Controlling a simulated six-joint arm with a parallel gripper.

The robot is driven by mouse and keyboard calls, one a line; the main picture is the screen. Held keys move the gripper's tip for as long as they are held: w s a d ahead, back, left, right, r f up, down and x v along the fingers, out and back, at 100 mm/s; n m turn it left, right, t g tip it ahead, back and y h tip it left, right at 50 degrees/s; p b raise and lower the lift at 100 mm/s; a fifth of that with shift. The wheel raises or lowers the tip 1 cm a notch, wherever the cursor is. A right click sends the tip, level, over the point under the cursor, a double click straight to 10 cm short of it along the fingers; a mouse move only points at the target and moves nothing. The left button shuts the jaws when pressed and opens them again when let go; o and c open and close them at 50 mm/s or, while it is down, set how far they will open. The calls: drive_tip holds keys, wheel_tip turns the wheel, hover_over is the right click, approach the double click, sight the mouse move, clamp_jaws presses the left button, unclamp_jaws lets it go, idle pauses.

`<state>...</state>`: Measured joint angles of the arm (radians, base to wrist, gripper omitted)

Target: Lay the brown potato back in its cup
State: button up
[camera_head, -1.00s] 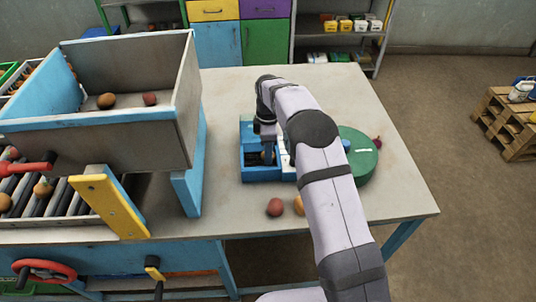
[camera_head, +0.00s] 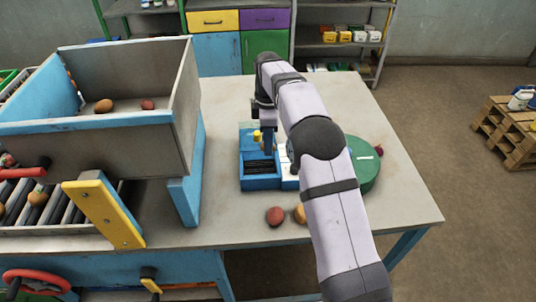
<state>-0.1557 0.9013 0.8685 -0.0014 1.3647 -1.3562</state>
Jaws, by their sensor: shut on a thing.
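My gripper (camera_head: 267,142) points down over the blue device (camera_head: 262,184) on the table. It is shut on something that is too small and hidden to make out. I cannot tell whether this is the brown potato. A small yellow part (camera_head: 257,136) shows just left of the fingers; I cannot tell what it belongs to. The device has a dark ribbed opening below the gripper and a white part on its right. A green round plate (camera_head: 367,172) is partly behind my arm. No cup can be made out clearly.
A reddish potato (camera_head: 276,216) and an orange-brown one (camera_head: 299,214) lie on the table (camera_head: 235,232) in front of the device. A large tilted bin (camera_head: 90,145) with two potatoes stands at left. A dark red round thing (camera_head: 377,150) lies near the plate's right edge.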

drive_tip(key=shift+r, duration=1.25)
